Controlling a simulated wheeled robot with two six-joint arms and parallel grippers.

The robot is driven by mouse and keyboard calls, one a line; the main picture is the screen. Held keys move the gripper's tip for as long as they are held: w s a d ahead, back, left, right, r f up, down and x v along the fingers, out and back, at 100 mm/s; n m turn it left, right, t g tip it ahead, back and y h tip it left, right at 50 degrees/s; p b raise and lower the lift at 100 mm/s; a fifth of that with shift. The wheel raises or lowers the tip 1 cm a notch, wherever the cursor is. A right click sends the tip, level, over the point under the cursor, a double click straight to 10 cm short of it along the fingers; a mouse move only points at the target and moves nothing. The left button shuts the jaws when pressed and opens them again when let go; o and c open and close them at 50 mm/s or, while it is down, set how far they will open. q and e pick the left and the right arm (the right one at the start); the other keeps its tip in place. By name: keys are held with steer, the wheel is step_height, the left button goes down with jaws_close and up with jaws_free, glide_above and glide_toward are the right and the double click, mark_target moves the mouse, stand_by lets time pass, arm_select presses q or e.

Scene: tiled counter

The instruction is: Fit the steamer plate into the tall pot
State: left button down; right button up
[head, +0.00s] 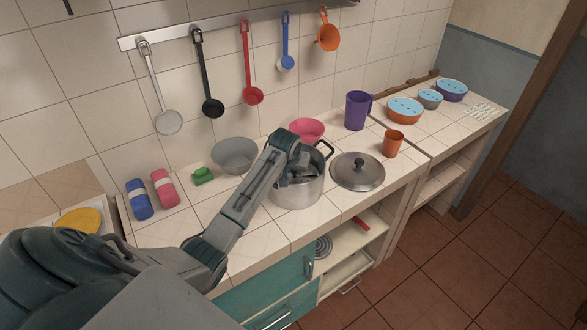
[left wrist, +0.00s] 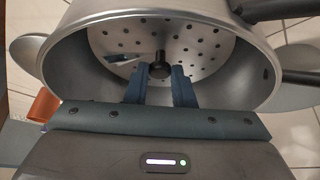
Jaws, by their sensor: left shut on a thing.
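The tall pot (head: 300,194) is a steel pot with dark handles, standing on the counter. The steamer plate (left wrist: 195,45) is a round, perforated metal disc with a dark central knob (left wrist: 160,69). In the left wrist view it lies inside the pot's wall (left wrist: 235,75). My left gripper (left wrist: 161,80) reaches into the pot from above, its two fingers shut on the plate's knob. In the head view my left gripper (head: 300,172) is at the pot's mouth and mostly hides the plate. How deep the plate sits cannot be told. My right gripper is not in view.
A steel lid (head: 357,171) lies right of the pot. A grey bowl (head: 235,155), pink bowl (head: 307,129), purple jug (head: 357,110) and orange cup (head: 393,143) stand nearby. Utensils hang above on a rail (head: 220,27). The counter's front left is clear.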

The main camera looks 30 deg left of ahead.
arm_select(q)
steer(key=shift+f+b, duration=0.45)
steer(key=shift+f, duration=0.85)
steer(key=c, duration=1.2)
jaws_free()
steer(key=shift+o, duration=0.2)
steer(key=b+v, duration=0.3)
steer(key=v, duration=0.8)
steer(key=shift+w, duration=0.1)
